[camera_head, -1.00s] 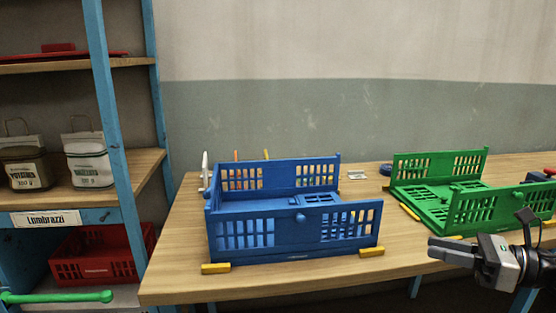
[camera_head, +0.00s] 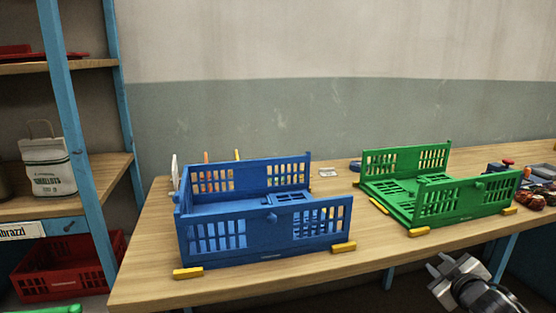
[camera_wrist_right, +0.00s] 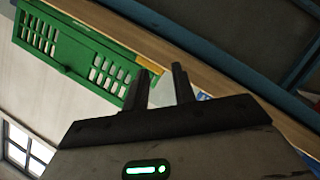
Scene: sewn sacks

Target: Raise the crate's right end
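A blue crate (camera_head: 240,252) stands on the left part of the table, with both long sides and its left end upright. Its right end is not upright; a slotted blue panel (camera_head: 290,197) lies low inside on the right. A green crate (camera_head: 465,212) stands to its right, long sides upright and slotted panels lying flat between them. My right gripper (camera_head: 436,266) is open and empty in front of the table edge, below the green crate and apart from both crates. Its spread fingers also show in the right wrist view (camera_wrist_right: 160,72), with a green crate side (camera_wrist_right: 75,55) beyond. My left gripper is out of view.
Yellow blocks (camera_head: 188,272) sit by the crates' corners on the wooden table (camera_head: 150,285). Small items, one with a red knob (camera_head: 508,162), lie at the far right. A blue shelf (camera_head: 85,150) with a bag (camera_head: 47,168) and a red crate (camera_head: 60,275) stands left.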

